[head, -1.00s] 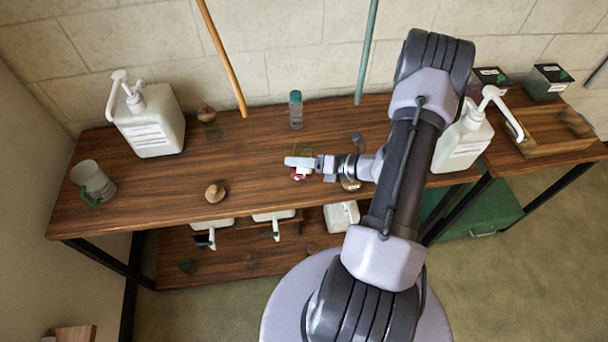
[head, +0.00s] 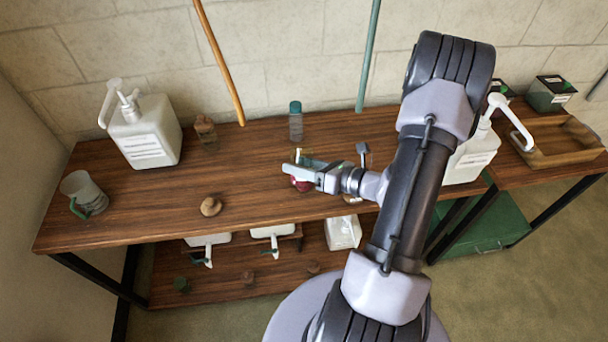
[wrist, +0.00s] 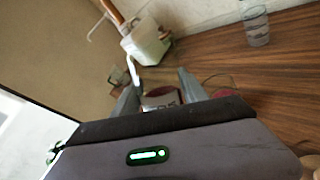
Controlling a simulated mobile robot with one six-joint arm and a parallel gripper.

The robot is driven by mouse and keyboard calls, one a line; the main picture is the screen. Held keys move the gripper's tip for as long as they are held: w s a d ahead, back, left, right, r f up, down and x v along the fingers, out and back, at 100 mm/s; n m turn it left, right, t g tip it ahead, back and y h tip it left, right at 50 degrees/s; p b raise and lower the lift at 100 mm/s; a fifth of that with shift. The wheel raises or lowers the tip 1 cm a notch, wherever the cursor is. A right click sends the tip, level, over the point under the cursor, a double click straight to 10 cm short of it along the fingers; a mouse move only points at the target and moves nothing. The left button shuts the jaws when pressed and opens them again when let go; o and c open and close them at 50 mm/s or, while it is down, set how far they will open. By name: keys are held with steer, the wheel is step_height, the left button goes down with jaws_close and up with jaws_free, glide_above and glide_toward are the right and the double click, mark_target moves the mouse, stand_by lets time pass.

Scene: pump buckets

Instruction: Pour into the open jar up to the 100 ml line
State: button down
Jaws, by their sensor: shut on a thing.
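My gripper (head: 298,166) is shut on a small container with dark red contents (head: 301,185), above the middle of the bench. In the wrist view its white label with dark red lettering (wrist: 160,98) shows between the fingers; the rest is mostly hidden. The wrist view is rolled, so the gripper is tilted. A clear open glass jar (wrist: 218,82) stands just right of the fingers there, with a reddish tint low in it. In the head view that jar (head: 301,154) is partly behind the gripper. Its fill level and 100 ml line cannot be read.
A clear jar with a teal lid (head: 295,122) stands behind. White pump bottles stand left (head: 146,135) and right (head: 470,158). A mug (head: 82,192), a brown knob-like thing (head: 211,206) and a stoppered bottle (head: 206,131) are on the left. Bare bench lies left of the gripper.

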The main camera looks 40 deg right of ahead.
step_height(320, 180, up, 2)
steer(key=shift+r+p, duration=0.25)
steer(key=shift+p, duration=0.35)
steer(key=shift+f, duration=0.15)
steer(key=shift+f+b, duration=0.1)
steer(key=shift+b, duration=0.2)
steer(key=shift+f+b, duration=0.25)
steer(key=shift+b, duration=0.45)
steer(key=shift+n+t+b, duration=0.3)
steer(key=shift+n+b, duration=0.1)
steer(key=shift+b, duration=0.25)
steer(key=n+t+b, duration=0.1)
steer(key=n+b, duration=0.2)
steer(key=b, duration=0.5)
steer(key=shift+t, duration=0.4)
steer(key=shift+r+n+b, duration=0.1)
steer(key=shift+n+b, duration=0.2)
steer(key=shift+b, duration=0.1)
steer(key=shift+r, duration=0.25)
steer(key=shift+d+p, duration=0.1)
steer(key=shift+p, duration=0.2)
